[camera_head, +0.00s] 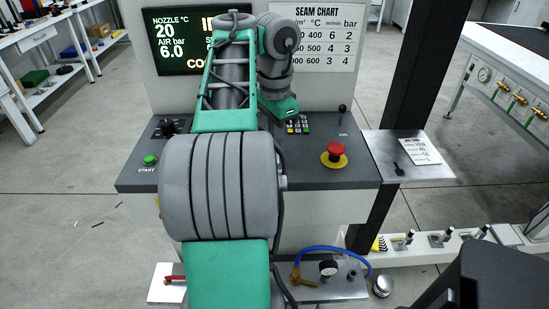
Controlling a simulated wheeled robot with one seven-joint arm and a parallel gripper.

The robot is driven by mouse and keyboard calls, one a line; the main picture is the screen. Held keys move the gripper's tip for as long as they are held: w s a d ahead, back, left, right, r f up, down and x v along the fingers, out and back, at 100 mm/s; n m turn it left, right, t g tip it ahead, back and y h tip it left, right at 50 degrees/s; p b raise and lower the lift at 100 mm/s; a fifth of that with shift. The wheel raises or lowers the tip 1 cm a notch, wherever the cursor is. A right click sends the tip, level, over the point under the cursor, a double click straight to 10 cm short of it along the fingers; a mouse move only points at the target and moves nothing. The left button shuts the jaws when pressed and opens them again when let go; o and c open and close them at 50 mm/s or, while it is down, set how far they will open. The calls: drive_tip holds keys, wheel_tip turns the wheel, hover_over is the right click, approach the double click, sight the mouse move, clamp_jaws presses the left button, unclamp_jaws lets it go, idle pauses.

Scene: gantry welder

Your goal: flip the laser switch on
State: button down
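The welder's control console (330,178) stands in front of me. I cannot make out a switch labelled laser; my own arm covers the middle of the console. A dark knob or lever control (168,126) sits at the console's back left. A small black lever with a round knob (342,108) stands upright at the back right, with a label too small to read below it. My arm reaches over the console and bends down near the keypad (297,125). My gripper's fingers do not show.
A green START button (150,160) is at the left and a red mushroom button (334,153) at the right. The display (180,40) and seam chart (313,40) stand behind. A dark post (408,80) rises at right beside a side shelf (385,150) with a black key-like item.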

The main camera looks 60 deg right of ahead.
drive_tip(key=shift+f+b, duration=0.45)
drive_tip(key=shift+f, duration=0.05)
wheel_tip(320, 180, up, 7)
drive_tip(key=p, duration=0.7)
drive_tip(key=shift+r, duration=0.15)
